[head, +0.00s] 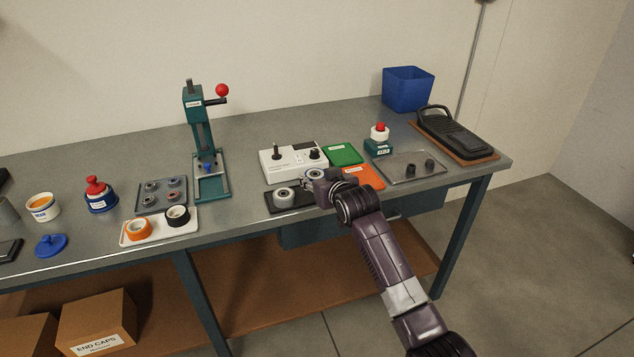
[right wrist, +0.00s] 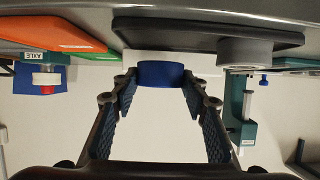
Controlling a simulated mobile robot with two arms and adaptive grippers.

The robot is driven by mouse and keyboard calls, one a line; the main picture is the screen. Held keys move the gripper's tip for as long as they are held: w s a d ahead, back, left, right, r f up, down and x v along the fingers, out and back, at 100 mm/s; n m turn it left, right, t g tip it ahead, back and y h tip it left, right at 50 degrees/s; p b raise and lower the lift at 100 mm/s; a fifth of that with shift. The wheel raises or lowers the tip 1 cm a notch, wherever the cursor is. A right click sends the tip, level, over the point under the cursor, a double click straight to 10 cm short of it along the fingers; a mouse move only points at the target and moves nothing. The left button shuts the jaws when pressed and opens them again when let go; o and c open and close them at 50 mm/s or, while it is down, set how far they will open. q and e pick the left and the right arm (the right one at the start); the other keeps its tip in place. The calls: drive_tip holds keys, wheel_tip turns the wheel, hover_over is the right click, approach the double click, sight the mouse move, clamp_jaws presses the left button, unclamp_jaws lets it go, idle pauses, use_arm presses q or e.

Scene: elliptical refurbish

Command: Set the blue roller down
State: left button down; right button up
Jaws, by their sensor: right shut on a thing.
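The blue roller (right wrist: 162,75) shows in the right wrist view between the fingertips of my right gripper (right wrist: 160,90), which is shut on it. In the head view my right gripper (head: 318,180) is over the right part of a dark mat (head: 274,207) at the bench's front edge, and I cannot make out the blue roller there. A grey roller (head: 284,196) stands on the mat's left part; it also shows in the right wrist view (right wrist: 244,52). Whether the blue roller touches the mat, I cannot tell. My left gripper is not in view.
Behind the mat is a white tester box (head: 290,160). Green (head: 343,154) and orange (head: 366,177) pads lie to its right, then a metal tray (head: 400,172) with two dark pieces. A teal press (head: 205,155) stands further left, near a white tray (head: 158,233) with rings.

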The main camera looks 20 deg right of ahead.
drive_tip(key=shift+f, duration=0.85)
drive_tip(key=shift+f, duration=0.5)
drive_tip(key=o, duration=1.2)
drive_tip(key=shift+r, duration=0.2)
drive_tip(key=v, duration=1.2)
drive_tip(key=shift+r, duration=0.25)
